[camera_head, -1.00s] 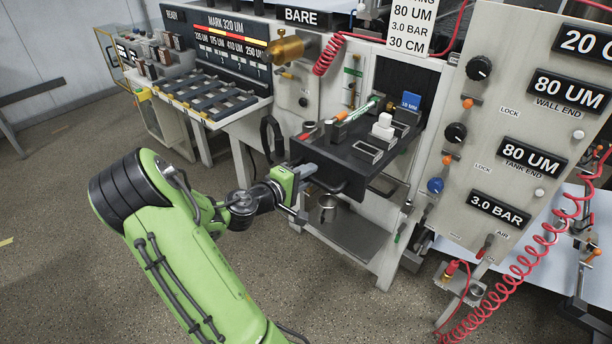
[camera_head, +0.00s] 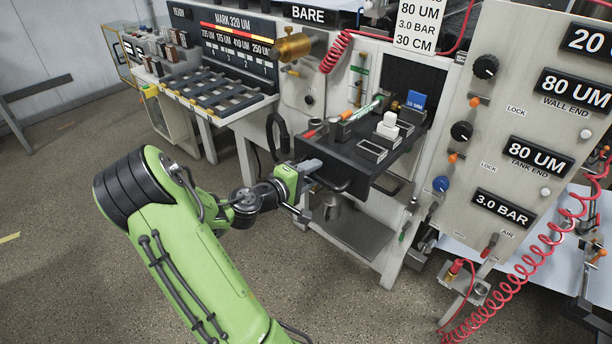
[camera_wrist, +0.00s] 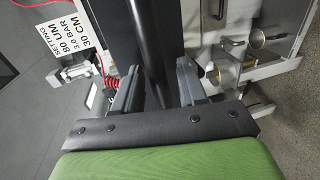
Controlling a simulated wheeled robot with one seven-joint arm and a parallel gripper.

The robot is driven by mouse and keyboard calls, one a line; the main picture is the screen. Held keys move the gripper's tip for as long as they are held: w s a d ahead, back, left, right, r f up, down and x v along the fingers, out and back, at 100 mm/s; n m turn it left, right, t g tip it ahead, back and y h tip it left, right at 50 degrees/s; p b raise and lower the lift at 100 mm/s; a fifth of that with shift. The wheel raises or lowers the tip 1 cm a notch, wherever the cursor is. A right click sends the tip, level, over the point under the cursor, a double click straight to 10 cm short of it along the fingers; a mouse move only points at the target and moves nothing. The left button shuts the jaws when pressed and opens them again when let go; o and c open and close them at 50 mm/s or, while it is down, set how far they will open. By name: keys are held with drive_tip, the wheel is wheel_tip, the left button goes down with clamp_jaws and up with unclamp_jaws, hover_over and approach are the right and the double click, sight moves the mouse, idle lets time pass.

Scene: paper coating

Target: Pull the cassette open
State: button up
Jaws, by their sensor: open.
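The cassette (camera_head: 340,156) looks to be the dark flat tray that sticks out of the opening in the machine front. A dark handle (camera_head: 345,187) runs along its front face. My gripper (camera_head: 313,166) is at the left part of that front face, by the handle; whether it touches is too small to tell. In the wrist view my gripper (camera_wrist: 157,78) has its two grey fingers apart, with a dark bar (camera_wrist: 157,50) running between them. How far this bar lies between the fingertips is unclear.
The control panel (camera_head: 500,120) with a coiled red hose (camera_head: 520,265) stands at right. Floor in front is open.

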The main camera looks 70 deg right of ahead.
drive_tip(key=p+v, duration=0.1)
drive_tip(key=v, duration=1.4)
drive_tip(key=shift+w+a, duration=0.25)
drive_tip(key=shift+a, duration=0.05)
drive_tip(key=w+a+f+m+t+y, duration=0.1)
drive_tip(key=w+a+f+t+y, duration=0.15)
drive_tip(key=a+t+y, duration=0.5)
drive_tip(key=s+a+r+n+t+y, duration=0.1)
drive_tip(key=a+r+n+y, duration=0.1)
drive_tip(key=a, duration=0.5)
drive_tip(key=s+a+r+n+t+y, duration=0.1)
drive_tip(key=a+r+y, duration=0.1)
drive_tip(key=a, duration=0.5)
drive_tip(key=s+a+r+n+t+y+p, duration=0.1)
drive_tip(key=a+r+n+t+y, duration=0.1)
drive_tip(key=a, duration=0.6)
wheel_tip(320, 180, up, 3)
drive_tip(key=shift+f+n+y, duration=0.15)
drive_tip(key=shift+n+y, duration=0.15)
drive_tip(key=shift+y, duration=0.15)
